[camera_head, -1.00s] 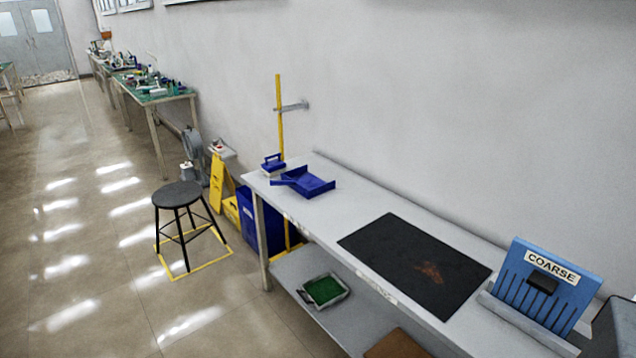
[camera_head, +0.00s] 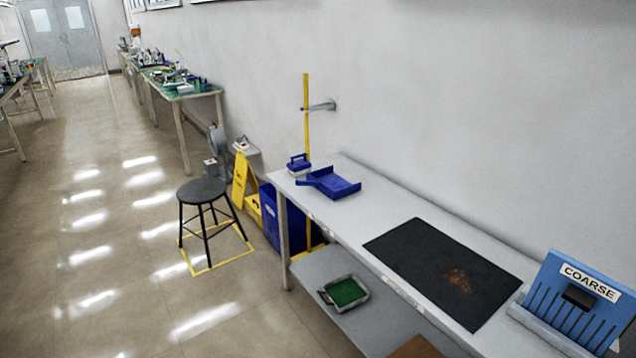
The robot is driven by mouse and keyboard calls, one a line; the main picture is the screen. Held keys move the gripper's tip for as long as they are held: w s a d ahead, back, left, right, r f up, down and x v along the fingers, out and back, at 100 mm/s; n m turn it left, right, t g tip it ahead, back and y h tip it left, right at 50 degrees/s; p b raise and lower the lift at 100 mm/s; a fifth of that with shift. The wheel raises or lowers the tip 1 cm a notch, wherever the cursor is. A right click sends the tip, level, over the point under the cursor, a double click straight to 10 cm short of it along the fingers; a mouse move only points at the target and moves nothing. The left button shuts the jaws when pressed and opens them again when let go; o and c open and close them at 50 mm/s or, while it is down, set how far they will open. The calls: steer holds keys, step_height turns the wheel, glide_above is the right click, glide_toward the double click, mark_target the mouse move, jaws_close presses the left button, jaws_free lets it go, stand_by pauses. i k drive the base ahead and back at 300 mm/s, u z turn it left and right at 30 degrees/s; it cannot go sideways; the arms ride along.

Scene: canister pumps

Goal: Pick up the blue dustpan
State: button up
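The blue dustpan (camera_head: 333,184) lies flat near the far end of the grey workbench (camera_head: 372,214). Its handle points left, toward the bench's front edge. A small blue-topped item (camera_head: 299,165) stands just behind it at the bench's far end. My gripper is not in view.
A black mat (camera_head: 443,268) and a blue rack marked COARSE (camera_head: 573,300) are on the nearer bench. A black stool (camera_head: 203,192) stands within a yellow floor outline. A blue bin (camera_head: 283,218) and yellow sign (camera_head: 240,180) stand beyond the bench. The floor at left is open.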

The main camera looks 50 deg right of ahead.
mark_target(325, 180)
steer(key=i, duration=0.9)
steer(key=z, duration=0.05)
